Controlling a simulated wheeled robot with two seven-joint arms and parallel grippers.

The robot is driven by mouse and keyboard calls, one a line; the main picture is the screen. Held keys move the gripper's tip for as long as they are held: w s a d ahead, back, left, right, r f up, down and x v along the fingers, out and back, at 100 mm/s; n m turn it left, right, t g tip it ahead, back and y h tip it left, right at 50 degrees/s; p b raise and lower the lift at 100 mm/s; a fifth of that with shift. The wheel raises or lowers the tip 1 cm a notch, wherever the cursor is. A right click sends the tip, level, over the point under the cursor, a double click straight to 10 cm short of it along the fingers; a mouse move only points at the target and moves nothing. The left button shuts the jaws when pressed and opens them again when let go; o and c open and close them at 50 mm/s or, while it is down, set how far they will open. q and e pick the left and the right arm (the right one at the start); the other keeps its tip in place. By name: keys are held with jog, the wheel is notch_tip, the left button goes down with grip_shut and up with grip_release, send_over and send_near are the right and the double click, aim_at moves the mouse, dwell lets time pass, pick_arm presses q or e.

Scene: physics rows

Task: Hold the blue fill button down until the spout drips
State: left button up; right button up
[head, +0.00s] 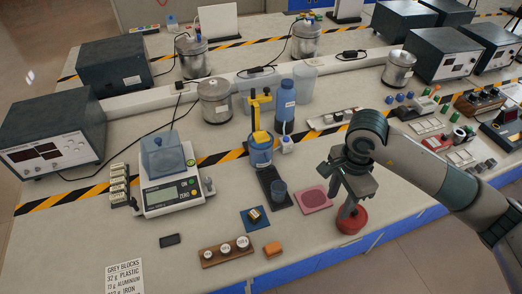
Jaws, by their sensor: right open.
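A blue dispenser (261,153) with a yellow upright top stands behind the middle of the table. A small white piece with a blue top (287,142) sits at its right side; it may be the fill button, but it is too small to tell. I cannot make out a spout tip or any drip. My right gripper (347,210) is open and points down, at or just above a red round object (352,222), to the right of the cup. My left gripper is out of view.
A pink square pad (313,199) lies between the cup and my right gripper. A blue bottle (285,108) stands behind the dispenser. A scale (172,192) is at left. A wooden block with weights (226,252) and an orange block (273,249) lie near the front edge.

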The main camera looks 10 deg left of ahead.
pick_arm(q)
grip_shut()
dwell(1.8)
